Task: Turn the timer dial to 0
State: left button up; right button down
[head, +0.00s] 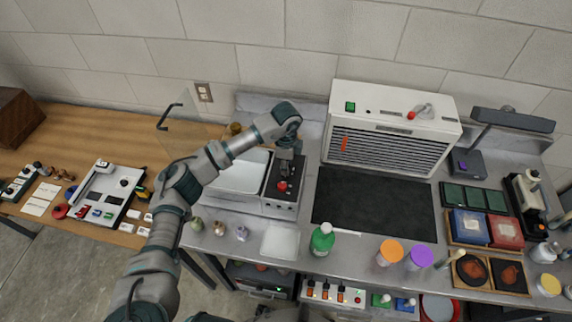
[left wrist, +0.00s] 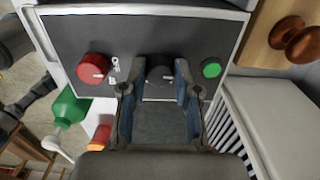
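My left gripper (left wrist: 161,84) has one finger on each side of the dial, and the dial fills the gap between the fingertips. The dial's scale is hidden. In the head view my left gripper (head: 286,165) covers the dial; the red knob (head: 282,186) shows below it. My right gripper is not seen.
A white slatted cabinet (head: 390,125) stands behind a black mat (head: 372,210), close to the right of the device. A green bottle (head: 322,239) and a white tray (head: 280,241) stand in front.

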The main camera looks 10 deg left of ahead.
pick_arm(q)
jog(key=o, duration=0.3)
jog(key=shift+w+d, duration=0.1)
jog(key=shift+o, duration=0.2)
jog(key=shift+r, duration=0.1)
notch_tip(320, 180, up, 12)
jog(key=shift+f, duration=0.2)
dwell(0.3)
